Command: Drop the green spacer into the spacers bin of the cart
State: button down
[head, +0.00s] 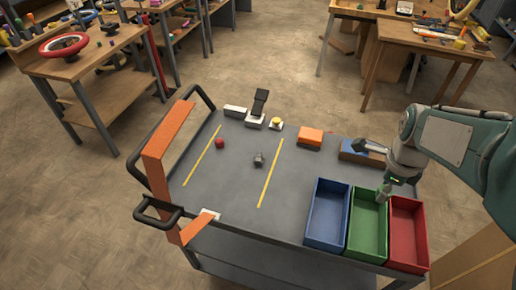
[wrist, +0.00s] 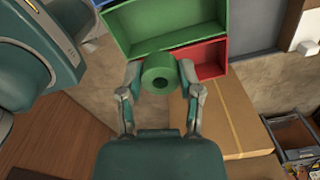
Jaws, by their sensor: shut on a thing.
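The green spacer (wrist: 157,67), a short thick ring with a hole, is between my fingertips in the wrist view. My gripper (wrist: 160,75) is shut on it; in the head view my gripper (head: 385,190) hangs over the bins at the cart's right end. The blue bin (head: 327,215), green bin (head: 367,225) and red bin (head: 408,235) stand side by side on the grey cart (head: 235,190). In the wrist view the green bin (wrist: 165,22) lies ahead of the spacer and the red bin (wrist: 208,57) ahead to its right. I see no bin labels.
The cart top also holds a red ball-like piece (head: 220,144), a grey fitting (head: 258,159), an orange block (head: 310,137) and a blue-and-wood block (head: 363,150) behind the bins. A cardboard box (wrist: 232,120) is below the bins' edge. Workbenches stand at the back.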

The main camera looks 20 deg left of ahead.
notch_tip(320, 180, down, 4)
jog(key=shift+a+f, duration=0.1)
jog(key=shift+a, duration=0.05)
dwell(0.3)
jog(key=shift+c, duration=2.2)
grip_release()
jog(key=shift+o, duration=1.2)
jog(key=shift+a, duration=0.1)
notch_tip(320, 180, up, 12)
